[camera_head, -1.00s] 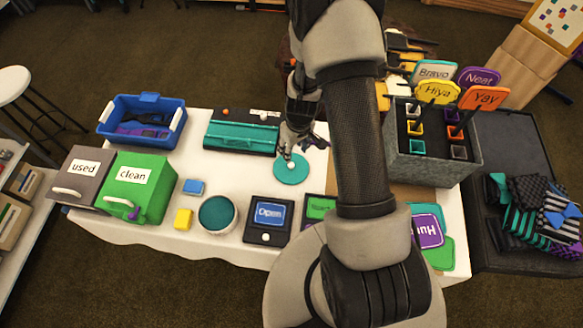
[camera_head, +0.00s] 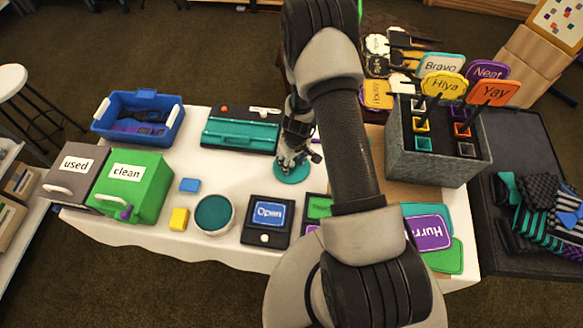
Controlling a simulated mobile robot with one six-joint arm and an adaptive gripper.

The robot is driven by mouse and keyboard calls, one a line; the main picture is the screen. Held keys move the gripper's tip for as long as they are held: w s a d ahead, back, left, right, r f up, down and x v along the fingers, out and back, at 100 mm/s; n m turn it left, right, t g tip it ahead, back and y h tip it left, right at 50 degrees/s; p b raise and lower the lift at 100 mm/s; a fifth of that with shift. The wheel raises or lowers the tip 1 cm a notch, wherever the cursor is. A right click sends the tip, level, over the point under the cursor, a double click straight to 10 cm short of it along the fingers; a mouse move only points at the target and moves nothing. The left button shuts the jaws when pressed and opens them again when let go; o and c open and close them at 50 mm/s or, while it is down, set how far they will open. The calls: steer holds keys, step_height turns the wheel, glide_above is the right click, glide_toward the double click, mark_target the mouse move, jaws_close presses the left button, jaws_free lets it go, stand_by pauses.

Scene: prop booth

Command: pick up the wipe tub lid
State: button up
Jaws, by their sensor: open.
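The wipe tub lid (camera_head: 291,175) is a flat teal disc lying on the white table, near its middle. In the earlier view a small pale knob shows at its centre; now my gripper hides it. My gripper (camera_head: 290,161) is open and points down right over the lid, with its fingertips at the lid's middle. I cannot tell whether the fingers touch the knob. The round white wipe tub (camera_head: 233,219) stands to the lower left, open, with teal inside.
A teal case (camera_head: 240,135) lies just left of my gripper. A tablet marked Open (camera_head: 267,217) lies below the lid. A grey sign box (camera_head: 437,157) stands to the right. Blue (camera_head: 189,185) and yellow (camera_head: 178,219) blocks lie left. Bare tabletop surrounds the lid's left side.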

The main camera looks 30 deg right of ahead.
steer(key=shift+c, duration=0.3)
jaws_close()
stand_by(0.4)
